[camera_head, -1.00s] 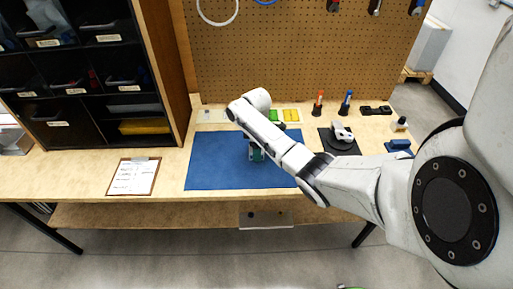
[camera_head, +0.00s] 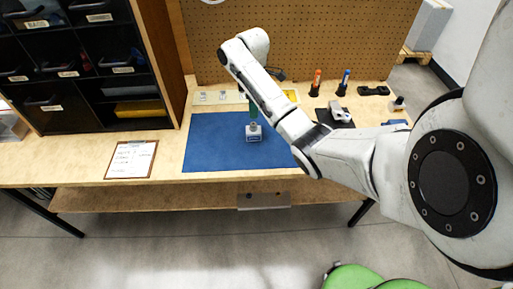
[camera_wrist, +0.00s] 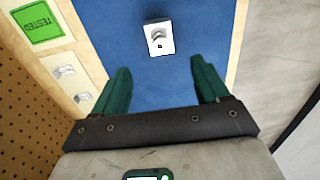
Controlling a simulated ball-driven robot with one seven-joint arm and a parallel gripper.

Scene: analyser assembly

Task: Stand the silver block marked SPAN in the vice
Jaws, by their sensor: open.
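A silver block (camera_head: 254,134) rests on the blue mat (camera_head: 212,148); its marking is too small to read. It also shows in the wrist view (camera_wrist: 159,39), alone on the mat beyond my fingertips. My gripper (camera_wrist: 160,68) is open and empty, its two green fingers apart with the block roughly in line between them. In the head view, a green finger (camera_head: 253,111) shows just above or behind the block.
A pale strip along the back holds small silver pieces (camera_wrist: 65,71) and a green TESTED patch (camera_wrist: 37,22). Red (camera_head: 316,84) and blue (camera_head: 343,82) markers stand near the pegboard (camera_head: 300,45). A clipboard (camera_head: 131,159) lies left of the mat.

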